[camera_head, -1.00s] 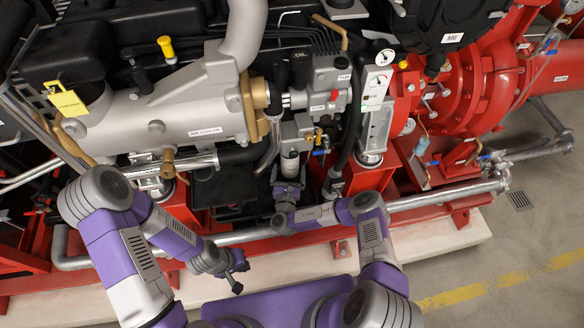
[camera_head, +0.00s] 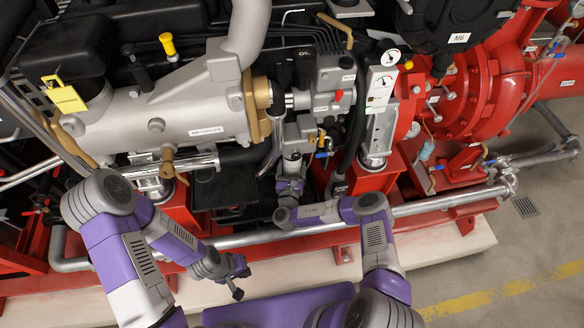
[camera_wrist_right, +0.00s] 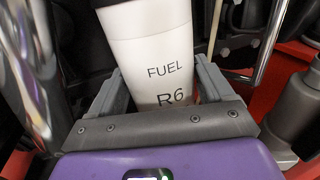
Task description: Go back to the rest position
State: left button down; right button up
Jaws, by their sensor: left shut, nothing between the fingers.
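My left gripper (camera_head: 238,281) is small and dark in the head view. It is shut and empty, in front of the pump's red base frame and apart from it. My right gripper (camera_head: 290,187) is at the fuel filter (camera_head: 291,167), just below the grey valve block. In the right wrist view the filter is a white cylinder marked FUEL R6 (camera_wrist_right: 160,65). It stands between the two grey fingers of my right gripper (camera_wrist_right: 165,85), one on each side. Whether the fingers press on it cannot be told. The filter's lower end is hidden behind the gripper.
The engine (camera_head: 150,110) and red pump (camera_head: 475,90) fill the back. A red base frame (camera_head: 440,200) and grey pipe (camera_head: 430,205) run across in front. A yellow tag (camera_head: 64,95) hangs at left. Bare floor (camera_head: 520,250) lies at the lower right, with a drain (camera_head: 525,207).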

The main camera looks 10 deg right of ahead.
jog(key=c, duration=1)
jog(key=shift+d+f+n+t+y+b, duration=0.15)
jog(key=shift+n+y+b, duration=0.45)
jog(key=shift+y, duration=0.35)
jog(key=shift+d+r+n+t+y+b, duration=0.15)
jog(key=shift+n+y+b, duration=0.4)
jog(key=shift+y, duration=0.4)
jog(key=shift+r+n+y+p, duration=0.1)
jog(key=shift+n+y+p, duration=0.35)
jog(key=shift+y, duration=0.15)
jog(key=shift+n+y, duration=0.5)
jog(key=shift+y, duration=0.1)
jog(key=n+y, duration=0.1)
jog(key=y, duration=0.1)
jog(key=shift+d+n+y+b, duration=0.15)
jog(key=shift+n+y+b, duration=0.15)
jog(key=n+y+b, duration=0.1)
jog(key=n+g+y+b, duration=0.1)
jog(key=y, duration=0.1)
jog(key=shift+f+g+y, duration=0.2)
jog(key=shift+g+y, duration=0.1)
jog(key=shift+r+n+g+y+b, duration=0.1)
jog(key=shift+n+g+y+b, duration=0.2)
jog(key=shift+n+y+b, duration=0.35)
